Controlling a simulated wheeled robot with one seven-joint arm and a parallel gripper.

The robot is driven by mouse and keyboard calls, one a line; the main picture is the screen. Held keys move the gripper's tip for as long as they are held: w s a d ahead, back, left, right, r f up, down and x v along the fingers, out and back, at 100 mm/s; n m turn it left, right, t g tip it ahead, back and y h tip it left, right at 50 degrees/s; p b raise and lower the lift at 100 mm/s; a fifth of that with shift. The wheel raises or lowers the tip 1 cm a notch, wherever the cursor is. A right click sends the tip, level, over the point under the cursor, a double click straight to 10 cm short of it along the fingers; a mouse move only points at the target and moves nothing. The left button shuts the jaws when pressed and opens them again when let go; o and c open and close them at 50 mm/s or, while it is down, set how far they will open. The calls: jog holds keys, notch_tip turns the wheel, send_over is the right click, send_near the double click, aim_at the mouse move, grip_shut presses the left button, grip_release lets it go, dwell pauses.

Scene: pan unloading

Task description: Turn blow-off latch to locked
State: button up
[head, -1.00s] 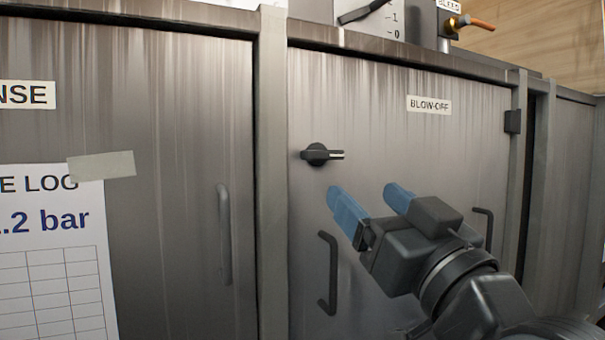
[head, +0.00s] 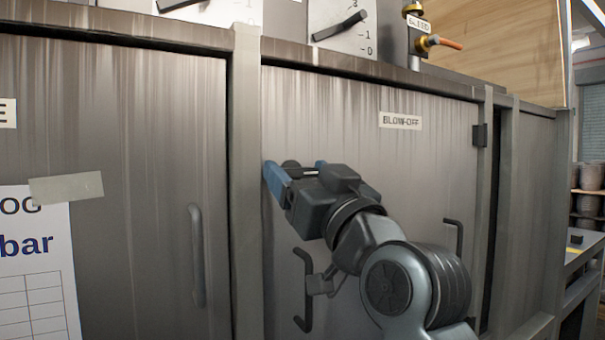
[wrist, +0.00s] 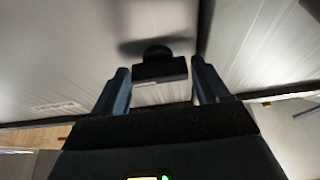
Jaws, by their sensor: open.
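The blow-off latch (head: 291,165) is a dark knob on the grey metal door (head: 400,160) under the BLOW-OFF label (head: 401,121). My gripper (head: 295,170) is at the latch, with its blue fingers spread open. In the head view the gripper hides most of the latch. In the wrist view the dark latch (wrist: 158,68) sits between the two fingers of my gripper (wrist: 160,85), with a gap visible on each side. Its pale mark (wrist: 148,84) shows on the near edge.
A black door handle (head: 303,290) is below my gripper, and another handle (head: 196,255) is on the left door. A vertical frame post (head: 246,180) stands just left of the latch. Dial levers (head: 340,25) and an orange-tipped valve (head: 440,41) sit above.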

jog(key=shift+c, duration=0.4)
jog(key=c, duration=0.7)
